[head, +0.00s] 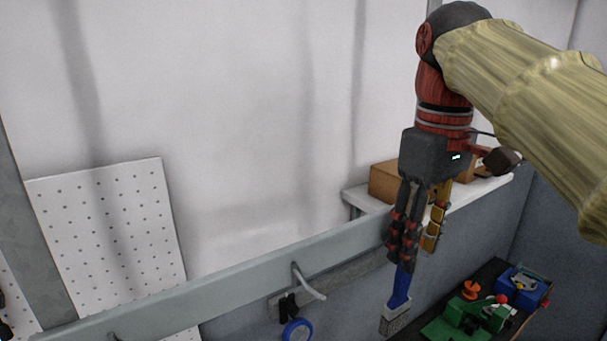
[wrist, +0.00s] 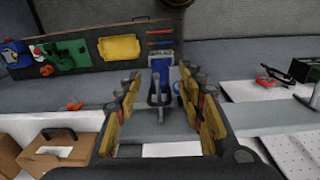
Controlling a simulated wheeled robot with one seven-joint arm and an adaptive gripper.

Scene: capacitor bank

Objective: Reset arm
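My arm reaches in from the right of the head view, with my gripper (head: 418,254) pointing down in front of the grey rail. In the wrist view my gripper (wrist: 160,92) has its yellow-padded fingers spread wide, with nothing clamped between them. A blue-handled brush (head: 401,288) hangs just below the fingers in the head view, its upper part hidden by them. In the wrist view, a metal hook and a blue object (wrist: 160,64) show in the gap, beyond the fingers. I cannot tell how far the fingers are from the brush.
A rail (head: 215,282) runs across, with a hook (head: 310,283) and a blue ring (head: 297,330). A cardboard box (head: 384,182) stands on a white shelf behind my gripper. A dark board (head: 505,270) holds green and blue items. A white pegboard (head: 105,235) leans at left.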

